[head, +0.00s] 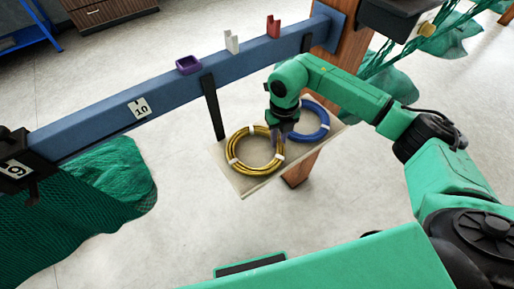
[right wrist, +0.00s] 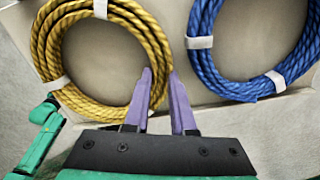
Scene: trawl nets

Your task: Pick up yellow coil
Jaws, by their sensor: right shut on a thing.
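The yellow coil (head: 238,163) is a round bundle of rope with white bands, lying on a pale board (head: 247,187) in the head view. It fills the upper left of the right wrist view (right wrist: 60,85). My right gripper (head: 278,138) is at the coil's right side, with its purple fingers (right wrist: 160,88) shut on the rope there. The coil appears to rest on the board still; any small gap under it cannot be told. My left gripper is not in view.
A blue coil (head: 314,122) lies on the board just right of the yellow one. A blue beam (head: 105,115) runs behind, carrying a purple tray (head: 188,65), a white holder (head: 232,42) and a red holder (head: 273,27). Green net (head: 118,175) hangs at left; a wooden post (head: 345,55) stands behind.

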